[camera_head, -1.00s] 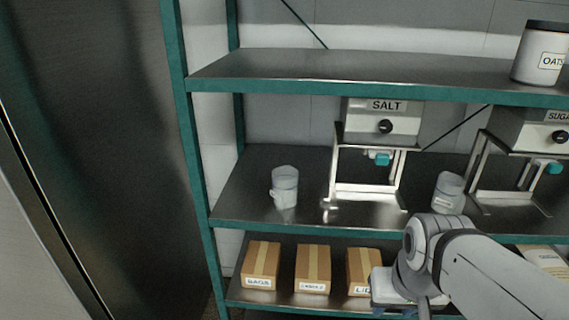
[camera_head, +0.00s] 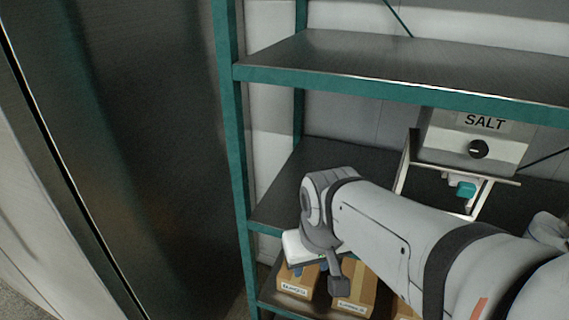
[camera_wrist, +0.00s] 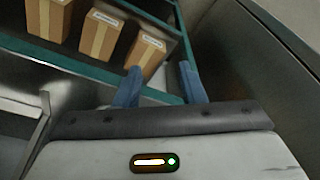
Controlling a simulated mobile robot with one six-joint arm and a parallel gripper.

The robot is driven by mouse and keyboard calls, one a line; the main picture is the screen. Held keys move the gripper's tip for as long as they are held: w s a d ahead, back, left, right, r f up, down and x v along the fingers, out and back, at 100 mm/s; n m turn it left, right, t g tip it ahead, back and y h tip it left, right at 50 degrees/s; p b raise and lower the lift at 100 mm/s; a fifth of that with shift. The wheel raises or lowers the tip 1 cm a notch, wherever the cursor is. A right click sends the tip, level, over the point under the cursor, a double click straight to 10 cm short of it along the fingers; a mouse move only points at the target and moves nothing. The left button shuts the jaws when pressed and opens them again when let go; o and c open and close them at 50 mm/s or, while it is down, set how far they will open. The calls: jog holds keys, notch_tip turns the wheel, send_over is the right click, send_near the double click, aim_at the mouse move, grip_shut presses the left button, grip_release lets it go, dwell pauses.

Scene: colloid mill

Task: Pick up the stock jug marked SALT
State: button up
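No jug shows in either view now. My arm covers the part of the middle shelf left of the SALT dispenser (camera_head: 450,140), where a translucent jug stood in the earlier head view; I could not read that jug's label. The dispenser is a grey box with a black knob and a teal spout on a metal stand. My gripper (camera_head: 310,268) is in front of the shelf, low and left of the dispenser. In the wrist view its two blue fingers (camera_wrist: 161,84) are spread apart with nothing between them.
A teal-framed rack has steel shelves; its top shelf (camera_head: 400,68) is bare here. Cardboard boxes (camera_head: 354,288) stand on the lower shelf and also show in the wrist view (camera_wrist: 100,35). A dark steel panel (camera_head: 140,130) stands close on the left.

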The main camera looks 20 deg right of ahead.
jog(key=shift+s+d, duration=0.15)
jog(key=shift+d, duration=0.15)
jog(key=shift+o, duration=1.3)
jog(key=shift+w+r, duration=0.1)
jog(key=shift+w, duration=0.15)
jog(key=o, duration=1)
jog(key=w+d+r+m+h, duration=0.1)
jog(key=w+m, duration=0.1)
jog(key=w, duration=0.1)
jog(key=w+d+m+h, duration=0.1)
jog(key=w+m, duration=0.2)
jog(key=w+d+r+m+h+b, duration=0.1)
jog(key=w+d+m, duration=0.1)
jog(key=w, duration=0.1)
jog(key=shift+w+r+m+t, duration=0.3)
jog(key=shift+r+m, duration=0.05)
jog(key=shift+m, duration=0.05)
jog(key=w+d+p, duration=0.1)
jog(key=w+d, duration=0.4)
jog(key=shift+d+p, duration=0.15)
jog(key=shift+p, duration=0.25)
jog(key=shift+w+d, duration=0.6)
jog(key=shift+w, duration=0.05)
jog(key=w+d+f+p, duration=0.1)
jog(key=w+d+f, duration=0.1)
jog(key=shift+w+d+f, duration=0.1)
jog(key=shift+w+d, duration=0.25)
jog(key=shift+w+f, duration=0.1)
jog(key=shift+f, duration=0.2)
